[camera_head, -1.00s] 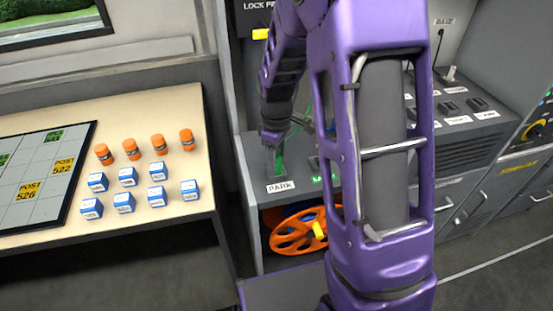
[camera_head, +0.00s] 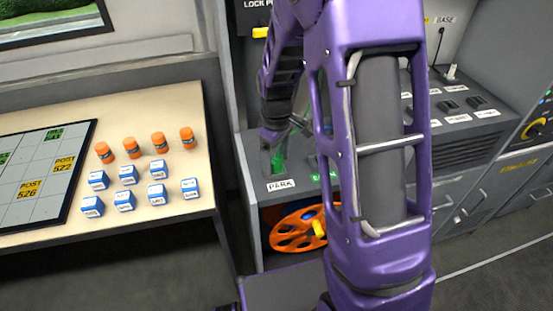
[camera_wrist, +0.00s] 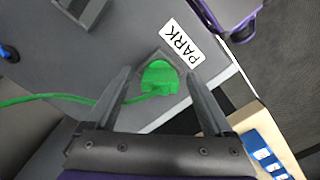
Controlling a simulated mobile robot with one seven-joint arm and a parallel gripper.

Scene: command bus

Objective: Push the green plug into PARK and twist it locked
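The green plug (camera_wrist: 159,80) sits in the dark PARK socket (camera_wrist: 157,57), with the white PARK label (camera_wrist: 181,43) beside it in the wrist view. Its green cable (camera_wrist: 60,97) runs off to the left there. My gripper (camera_wrist: 159,74) is open. Its two fingers stand on either side of the plug, with gaps visible between them and the green body. In the head view the plug (camera_head: 279,162) shows low at my gripper (camera_head: 273,147), behind the PARK label (camera_head: 281,185). How deep the plug sits and whether it is locked cannot be told.
My purple arm covers the middle of the head view and hides part of the panel. An orange reel (camera_head: 297,230) lies in the shelf below. A table (camera_head: 120,235) with blue blocks and orange cylinders stands at the left. Another socket (camera_wrist: 82,10) shows in the wrist view.

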